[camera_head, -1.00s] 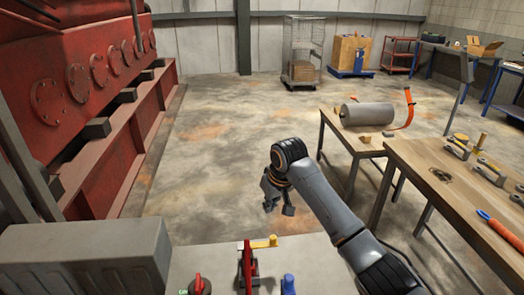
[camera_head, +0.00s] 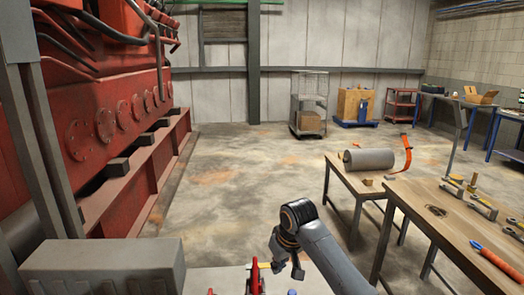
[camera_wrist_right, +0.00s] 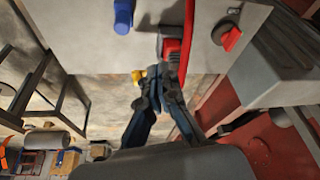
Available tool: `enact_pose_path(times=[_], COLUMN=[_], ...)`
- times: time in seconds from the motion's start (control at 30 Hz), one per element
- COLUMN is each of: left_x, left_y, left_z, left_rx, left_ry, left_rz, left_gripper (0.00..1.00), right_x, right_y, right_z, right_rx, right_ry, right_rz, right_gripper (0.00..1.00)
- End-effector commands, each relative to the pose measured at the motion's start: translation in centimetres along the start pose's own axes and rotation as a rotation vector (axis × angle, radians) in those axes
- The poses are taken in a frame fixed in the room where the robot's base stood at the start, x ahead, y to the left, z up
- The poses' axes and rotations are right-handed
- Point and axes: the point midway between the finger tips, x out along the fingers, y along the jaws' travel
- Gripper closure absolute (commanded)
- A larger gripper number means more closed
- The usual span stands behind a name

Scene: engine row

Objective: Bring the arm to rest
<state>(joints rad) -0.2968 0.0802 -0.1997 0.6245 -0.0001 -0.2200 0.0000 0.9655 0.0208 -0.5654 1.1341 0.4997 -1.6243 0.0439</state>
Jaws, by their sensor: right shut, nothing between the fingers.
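My right arm comes in from the lower right in the head view. Its gripper (camera_head: 288,270) hangs fingers-down near the far edge of the grey panel (camera_head: 210,278), just right of the red lever (camera_head: 256,283). In the right wrist view the gripper's fingers (camera_wrist_right: 166,78) are together with nothing between them. They appear over the panel's edge, close to the red lever's base (camera_wrist_right: 172,47) and the yellow handle (camera_wrist_right: 138,75); whether they touch cannot be told. My left gripper is not in view.
A blue knob (camera_wrist_right: 123,16) and a red knob (camera_wrist_right: 228,36) stand on the panel. A grey box (camera_head: 105,264) is at left, beside the red engine (camera_head: 95,95). A wooden bench (camera_head: 430,215) with tools and a table with a grey roller (camera_head: 369,160) stand right. The middle floor is clear.

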Motion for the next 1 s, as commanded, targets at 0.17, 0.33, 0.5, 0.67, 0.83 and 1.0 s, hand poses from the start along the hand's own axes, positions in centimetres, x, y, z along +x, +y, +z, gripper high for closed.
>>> enact_pose_path(times=[0.17,0.33,0.5,0.67,0.83,1.0], left_x=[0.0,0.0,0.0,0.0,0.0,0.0], left_y=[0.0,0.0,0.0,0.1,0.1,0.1], left_z=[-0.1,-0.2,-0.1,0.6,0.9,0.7], left_rx=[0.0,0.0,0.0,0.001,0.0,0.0], left_ry=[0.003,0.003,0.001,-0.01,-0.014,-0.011], left_rz=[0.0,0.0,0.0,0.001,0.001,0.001], left_gripper=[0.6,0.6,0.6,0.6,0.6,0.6], right_x=[1.5,3.1,5.0,6.9,7.9,7.0], right_y=[-0.7,-1.6,-2.7,-3.9,-5.0,-5.3], right_z=[1.9,4.2,7.7,12.8,20.9,29.2], right_rx=[0.002,0.007,0.021,0.052,0.114,0.187], right_ry=[0.0,0.003,0.009,0.014,0.02,0.017], right_rz=[-0.017,-0.035,-0.056,-0.075,-0.072,-0.034], right_gripper=[1.0,1.0,1.0,1.0,1.0,1.0])
